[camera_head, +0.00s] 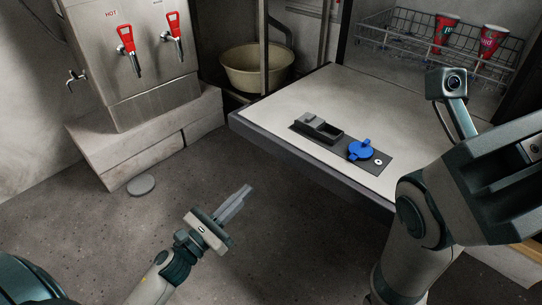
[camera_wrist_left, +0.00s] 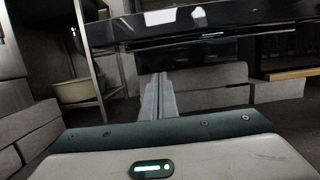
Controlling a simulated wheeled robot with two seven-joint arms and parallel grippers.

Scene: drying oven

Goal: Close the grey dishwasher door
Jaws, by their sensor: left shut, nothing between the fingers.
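The grey dishwasher door (camera_head: 285,115) is open and lies about level, its pale inner face up. A detergent dispenser with a blue cap (camera_head: 361,150) is set in that face. My left gripper (camera_head: 245,192) is shut and empty, left of and in front of the door's front edge, apart from it in the picture. In the left wrist view its fingers (camera_wrist_left: 158,90) point toward the door (camera_wrist_left: 200,27), whose edge spans the upper picture above the fingertips. My right arm (camera_head: 470,180) covers the door's right part; its fingers do not show.
A dish rack (camera_head: 415,45) with two red cups (camera_head: 445,32) is inside the dishwasher. A steel hot-water dispenser (camera_head: 130,50) stands on a pale block (camera_head: 150,142) at left. A beige basin (camera_head: 256,70) sits behind a post. The floor (camera_head: 130,235) around my left gripper is mostly clear.

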